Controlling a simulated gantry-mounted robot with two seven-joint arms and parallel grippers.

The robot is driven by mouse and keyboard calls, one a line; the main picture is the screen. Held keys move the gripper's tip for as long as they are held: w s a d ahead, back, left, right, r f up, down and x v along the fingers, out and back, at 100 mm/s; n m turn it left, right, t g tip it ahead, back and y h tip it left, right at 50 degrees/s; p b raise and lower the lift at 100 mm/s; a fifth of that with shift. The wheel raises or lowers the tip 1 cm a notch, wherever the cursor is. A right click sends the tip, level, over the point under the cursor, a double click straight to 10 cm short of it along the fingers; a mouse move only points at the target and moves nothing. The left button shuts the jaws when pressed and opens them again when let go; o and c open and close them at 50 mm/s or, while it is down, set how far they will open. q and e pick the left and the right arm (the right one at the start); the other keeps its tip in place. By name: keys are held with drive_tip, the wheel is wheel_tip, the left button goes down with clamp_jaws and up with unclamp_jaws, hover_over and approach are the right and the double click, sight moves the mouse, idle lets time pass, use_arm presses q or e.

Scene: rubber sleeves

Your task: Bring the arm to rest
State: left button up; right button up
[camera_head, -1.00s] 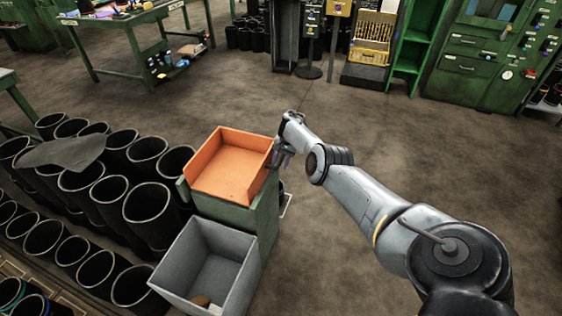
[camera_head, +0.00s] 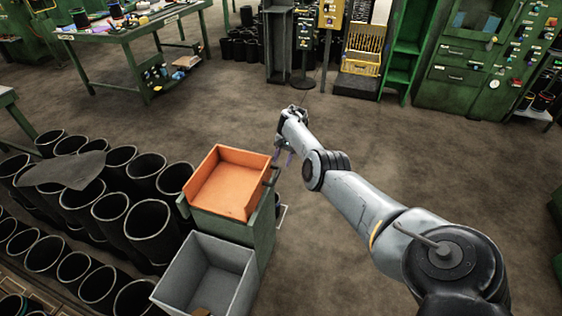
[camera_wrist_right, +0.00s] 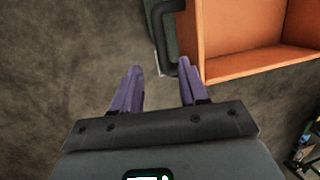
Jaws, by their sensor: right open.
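My right arm (camera_head: 365,208) reaches in from the lower right of the head view. Its gripper (camera_head: 283,153) hangs just right of the orange bin, with a small gap between them. In the right wrist view the two purple fingers of this gripper (camera_wrist_right: 158,88) stand apart with only floor between them, so it is open and empty. The orange bin (camera_head: 224,190) looks empty and sits on a green stand (camera_head: 262,228); it also shows at the upper right of the wrist view (camera_wrist_right: 245,63). My left gripper is not in view.
A grey bin (camera_head: 243,285) stands in front of the green stand, with a small brown item low inside. Several black rubber sleeves (camera_head: 150,220) stand at the left. A green workbench (camera_head: 130,35) and green cabinets (camera_head: 470,65) are at the back. Open floor (camera_head: 430,150) lies right of the arm.

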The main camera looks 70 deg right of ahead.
idle(0.4)
drive_tip(key=s+a+f+n+g+h+p, duration=0.1)
drive_tip(key=s+a+f+n+g+h, duration=0.2)
drive_tip(key=s+f, duration=0.75)
drive_tip(key=s+a+f+n+g+h+p, duration=0.1)
drive_tip(key=s+a+f+n+g, duration=0.3)
drive_tip(key=s+f, duration=0.65)
drive_tip(key=s+a+n+t+h, duration=0.1)
drive_tip(key=a+n, duration=0.2)
drive_tip(key=a, duration=0.7)
drive_tip(key=s+a+n+t, duration=0.1)
drive_tip(key=s+a+n, duration=0.1)
drive_tip(key=a, duration=0.7)
drive_tip(key=w+a+r+n+t+y, duration=0.15)
drive_tip(key=a+r, duration=0.25)
drive_tip(key=a, duration=0.4)
drive_tip(key=a+r+n+t, duration=0.1)
drive_tip(key=a+r+n, duration=0.25)
drive_tip(key=a, duration=0.45)
drive_tip(key=w+a+r+n+t+y+p, duration=0.1)
drive_tip(key=w+a+r+t, duration=0.1)
drive_tip(key=a+r, duration=0.45)
drive_tip(key=w+a+r+n+t+y, duration=0.1)
drive_tip(key=w+a+r+t, duration=0.15)
drive_tip(key=r, duration=0.75)
wheel_tip(320, 180, up, 37)
drive_tip(key=p, duration=3.7)
drive_tip(key=shift+a, duration=0.25)
